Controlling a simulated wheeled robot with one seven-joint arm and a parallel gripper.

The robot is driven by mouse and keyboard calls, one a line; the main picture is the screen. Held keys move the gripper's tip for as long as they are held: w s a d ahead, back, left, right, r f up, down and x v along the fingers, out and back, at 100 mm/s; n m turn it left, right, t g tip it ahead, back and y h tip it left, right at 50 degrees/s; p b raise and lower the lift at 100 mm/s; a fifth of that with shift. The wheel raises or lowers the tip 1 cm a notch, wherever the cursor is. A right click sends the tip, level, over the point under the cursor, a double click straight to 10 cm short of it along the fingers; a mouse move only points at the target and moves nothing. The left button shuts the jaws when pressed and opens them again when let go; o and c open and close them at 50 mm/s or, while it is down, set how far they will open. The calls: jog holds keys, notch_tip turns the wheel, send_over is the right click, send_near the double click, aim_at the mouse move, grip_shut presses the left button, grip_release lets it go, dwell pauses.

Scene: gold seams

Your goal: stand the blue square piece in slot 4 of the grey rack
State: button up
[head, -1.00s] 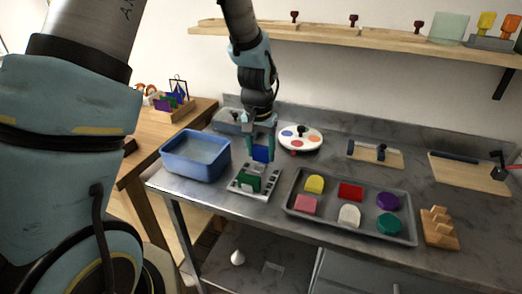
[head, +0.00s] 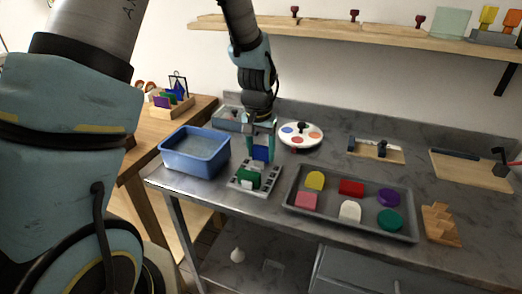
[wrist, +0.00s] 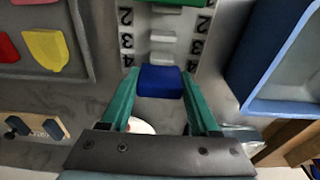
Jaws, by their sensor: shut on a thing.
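The blue square piece (head: 260,154) is between the fingers of my gripper (head: 260,150), which is shut on it. In the wrist view the blue piece (wrist: 160,82) shows between the green fingertips (wrist: 160,74), level with the number 4 marks at the end of the grey rack (wrist: 128,42). In the head view the piece is at the back end of the rack (head: 237,186). I cannot tell whether its lower edge is in the slot or just above it. A green piece (head: 248,178) stands nearer the rack's front.
A blue bin (head: 196,153) stands close left of the rack. A grey tray (head: 345,232) with several coloured pieces lies to the right. A round white palette (head: 300,134) is behind right. A wooden shelf (head: 380,33) runs along the wall above.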

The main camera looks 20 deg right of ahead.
jog(key=shift+f+b, duration=0.45)
jog(key=shift+f, duration=0.3)
dwell(0.3)
jog(key=o, duration=1.5)
jog(key=shift+r, duration=0.1)
jog(key=shift+r+p, duration=2.8)
jog(key=shift+r, duration=0.65)
